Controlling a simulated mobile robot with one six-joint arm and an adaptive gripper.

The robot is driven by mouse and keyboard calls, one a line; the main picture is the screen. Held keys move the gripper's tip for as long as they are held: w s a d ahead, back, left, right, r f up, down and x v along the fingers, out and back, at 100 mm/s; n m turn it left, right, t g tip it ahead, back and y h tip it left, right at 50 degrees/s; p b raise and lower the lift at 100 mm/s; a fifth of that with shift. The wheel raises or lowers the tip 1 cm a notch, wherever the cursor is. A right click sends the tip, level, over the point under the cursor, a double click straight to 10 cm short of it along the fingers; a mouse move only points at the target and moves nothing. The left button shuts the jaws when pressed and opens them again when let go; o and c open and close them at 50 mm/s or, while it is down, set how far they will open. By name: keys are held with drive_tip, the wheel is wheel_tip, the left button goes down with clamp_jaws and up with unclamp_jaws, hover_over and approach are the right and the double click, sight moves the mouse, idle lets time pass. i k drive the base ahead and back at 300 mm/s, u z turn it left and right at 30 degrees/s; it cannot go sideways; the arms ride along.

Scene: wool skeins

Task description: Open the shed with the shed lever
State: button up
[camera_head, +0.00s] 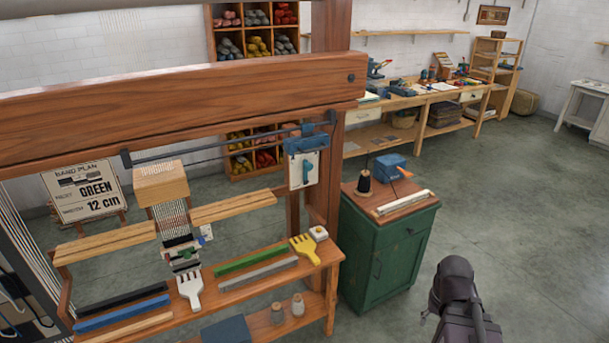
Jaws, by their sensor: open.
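The wooden loom (190,100) fills the left half of the view. A blue lever-like part (305,144) hangs by its right post, at the end of a dark rod (230,142); it looks like the shed lever. A white plate (302,172) is just below and behind it. Pale warp threads (172,220) run down from a wooden block (161,184) in the loom's middle. I cannot tell the gap between the thread layers. A dark part of my arm shows at the lower right, well apart from the lever. My gripper cannot be made out.
A green cabinet (390,255) with a dark cone of yarn (364,176) and a blue box (389,167) stands right of the loom. The loom's front shelf (225,297) carries combs and coloured bars. Open floor (530,230) lies at right. A workbench (430,103) runs along the back wall.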

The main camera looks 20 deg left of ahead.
sight(307, 166)
drive_tip(key=k, duration=0.2)
drive_tip(key=u, duration=0.35)
drive_tip(key=i, duration=1.1)
